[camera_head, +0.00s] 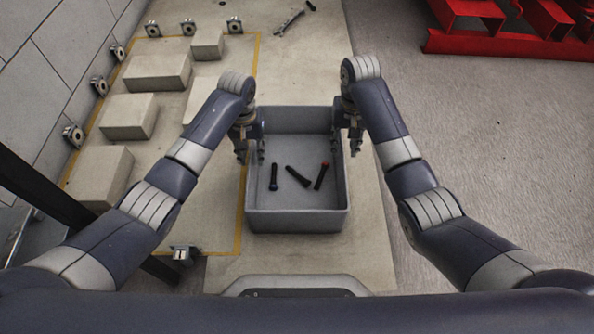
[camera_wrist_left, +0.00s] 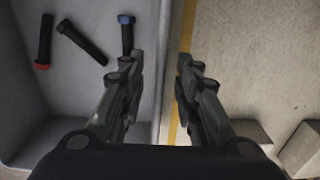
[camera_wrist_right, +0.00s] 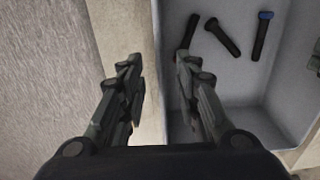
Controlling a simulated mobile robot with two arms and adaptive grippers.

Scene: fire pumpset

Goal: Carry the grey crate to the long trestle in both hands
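The grey crate (camera_head: 297,221) stands on a pale concrete surface in front of me. Inside lie three dark bolt-like pieces, one with a blue end (camera_head: 273,178), a plain one (camera_head: 297,176) and one with a red end (camera_head: 321,176). My left gripper (camera_head: 251,157) is open at the crate's left wall, one finger on either side in the left wrist view (camera_wrist_left: 158,62). My right gripper (camera_head: 347,150) is open at the right wall, its fingers likewise on either side in the right wrist view (camera_wrist_right: 157,62). Contact with the walls cannot be told. I cannot identify the long trestle.
Several concrete blocks (camera_head: 157,70) stand to the left, beside a yellow floor line (camera_head: 239,225). A wrench (camera_head: 290,21) lies beyond the crate. Red steel frames (camera_head: 500,42) stand at the far right. The grey floor (camera_head: 470,130) to the right is clear.

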